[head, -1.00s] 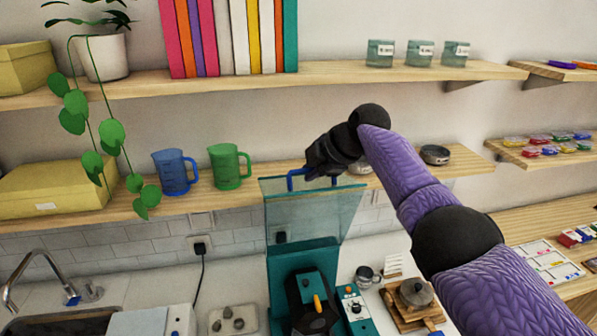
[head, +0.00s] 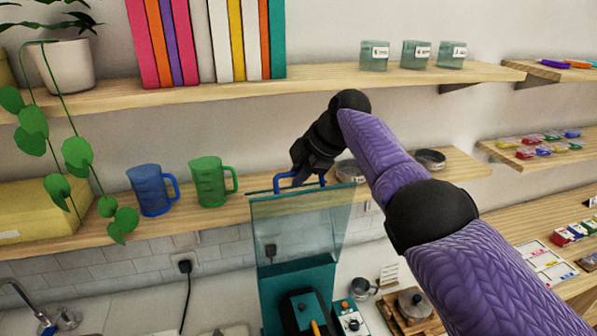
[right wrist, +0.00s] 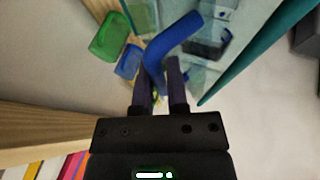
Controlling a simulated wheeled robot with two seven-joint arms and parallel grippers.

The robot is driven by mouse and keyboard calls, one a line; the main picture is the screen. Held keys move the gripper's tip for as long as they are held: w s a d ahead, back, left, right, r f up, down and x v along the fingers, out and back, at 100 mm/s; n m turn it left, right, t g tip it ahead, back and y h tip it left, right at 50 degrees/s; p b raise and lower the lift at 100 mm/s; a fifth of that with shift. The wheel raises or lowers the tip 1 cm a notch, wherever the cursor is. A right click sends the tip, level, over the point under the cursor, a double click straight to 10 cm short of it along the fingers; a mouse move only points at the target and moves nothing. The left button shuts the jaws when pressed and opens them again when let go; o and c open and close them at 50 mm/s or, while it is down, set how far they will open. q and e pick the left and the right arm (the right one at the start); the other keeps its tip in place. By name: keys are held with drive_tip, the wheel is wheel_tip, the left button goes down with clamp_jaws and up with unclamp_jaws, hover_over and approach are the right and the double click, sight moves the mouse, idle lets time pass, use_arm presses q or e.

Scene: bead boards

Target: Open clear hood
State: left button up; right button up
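The clear hood (head: 305,228) is a tinted see-through panel standing raised, about upright, above a teal machine (head: 290,285) on the counter. A blue handle (head: 285,181) sits on its top edge. My right gripper (head: 307,176) is at this handle, its fingers partly hidden by my own wrist. In the right wrist view the blue handle (right wrist: 172,48) passes between the two dark fingers of my right gripper (right wrist: 161,85), which look closed around it. The hood's clear panel (right wrist: 215,20) lies beyond. My left gripper is in no view.
A shelf (head: 240,207) runs behind the hood with a blue jug (head: 150,190), a green jug (head: 208,182) and metal dishes (head: 430,159). An upper shelf (head: 320,80) holds books and glass jars. A metal cup (head: 361,288) stands right of the machine.

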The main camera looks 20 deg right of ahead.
drive_tip(key=o, duration=0.4)
drive_tip(key=shift+w+f, duration=0.1)
drive_tip(key=shift+d+r+b, duration=0.15)
drive_tip(key=shift+r+b, duration=0.15)
drive_tip(key=b+v, duration=0.2)
drive_tip(key=v, duration=0.7)
drive_tip(key=shift+b, duration=0.4)
drive_tip(key=shift+s+r, duration=0.2)
drive_tip(key=shift+s, duration=0.05)
drive_tip(key=shift+d+f, duration=0.1)
